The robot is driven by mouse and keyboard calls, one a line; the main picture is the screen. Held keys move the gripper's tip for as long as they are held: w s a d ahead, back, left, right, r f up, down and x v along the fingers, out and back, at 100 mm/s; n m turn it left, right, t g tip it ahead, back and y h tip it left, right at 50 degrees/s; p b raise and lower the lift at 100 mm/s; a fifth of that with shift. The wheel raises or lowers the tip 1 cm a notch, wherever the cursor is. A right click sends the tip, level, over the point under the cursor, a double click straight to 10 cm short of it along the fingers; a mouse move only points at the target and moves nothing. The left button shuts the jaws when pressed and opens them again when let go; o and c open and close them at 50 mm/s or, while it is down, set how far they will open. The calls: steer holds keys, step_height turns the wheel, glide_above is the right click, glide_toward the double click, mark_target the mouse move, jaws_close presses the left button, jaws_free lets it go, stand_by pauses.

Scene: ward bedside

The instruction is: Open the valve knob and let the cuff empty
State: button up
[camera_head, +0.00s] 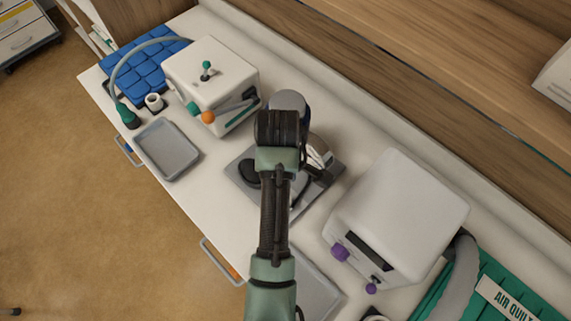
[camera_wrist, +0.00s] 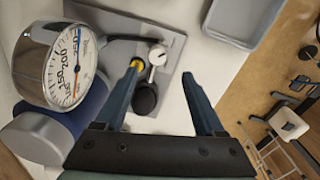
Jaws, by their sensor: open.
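My gripper (camera_wrist: 162,74) is open in the wrist view, its two dark blue fingers apart with nothing clamped between them. A small pale round valve knob (camera_wrist: 157,54) shows just beyond and between the fingertips. A black squeeze bulb (camera_wrist: 145,99) lies between the fingers, nearer the left one. A yellow part (camera_wrist: 137,64) shows at the left fingertip. A round pressure gauge (camera_wrist: 70,66) stands at the left, beside a blue roll, likely the cuff (camera_wrist: 92,108). In the head view my arm hides the gripper and knob; the bulb (camera_head: 249,172) shows on a grey plate (camera_head: 238,161).
A grey tray (camera_head: 166,147) lies to the left on the white counter. A white box with an orange knob (camera_head: 213,87) stands behind it. A white unit with purple knobs (camera_head: 398,210) is at right, near a green air quilt pack (camera_head: 478,292).

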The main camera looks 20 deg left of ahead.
steer(key=f, duration=0.6)
steer(key=f+p, duration=0.1)
steer(key=f, duration=0.2)
steer(key=shift+w+f, duration=0.1)
steer(key=shift+w, duration=0.3)
jaws_close()
